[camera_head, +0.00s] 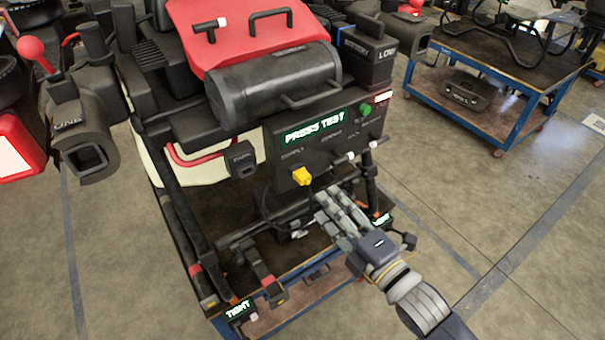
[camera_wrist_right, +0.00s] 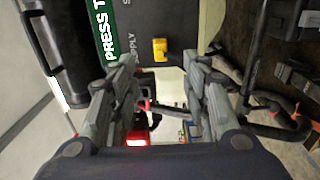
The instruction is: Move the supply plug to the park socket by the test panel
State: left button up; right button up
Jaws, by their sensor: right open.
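The yellow supply plug (camera_head: 301,176) sits in the socket under the supply label on the dark test panel (camera_head: 330,146), whose green display reads PRESS TEST. The plug also shows in the right wrist view (camera_wrist_right: 160,49), ahead of the fingers and apart from them. The park socket (camera_head: 243,160) is a dark block to the left of the panel, and it looks empty. My right gripper (camera_head: 326,204) is open and empty, just below and right of the plug. The right wrist view shows its two fingers (camera_wrist_right: 160,78) spread wide. My left gripper is not in view.
Black tubes and frame legs (camera_head: 270,285) stand below the panel. A black tank (camera_head: 275,88) and a red cover (camera_head: 250,30) are above it. A blue cart (camera_head: 490,90) stands at the back right. The floor at the right is clear.

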aim_at(306, 181)
jog(key=b+x, duration=0.1)
jog(key=x, duration=0.7)
jog(key=shift+w+a, duration=0.25)
jog(key=shift+w, duration=0.1)
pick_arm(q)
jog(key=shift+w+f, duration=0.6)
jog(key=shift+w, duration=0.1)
pick_arm(e)
jog(key=shift+w+f, duration=0.1)
jog(key=shift+w, duration=0.05)
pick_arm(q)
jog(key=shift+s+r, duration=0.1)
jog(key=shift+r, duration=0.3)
pick_arm(e)
grip_shut()
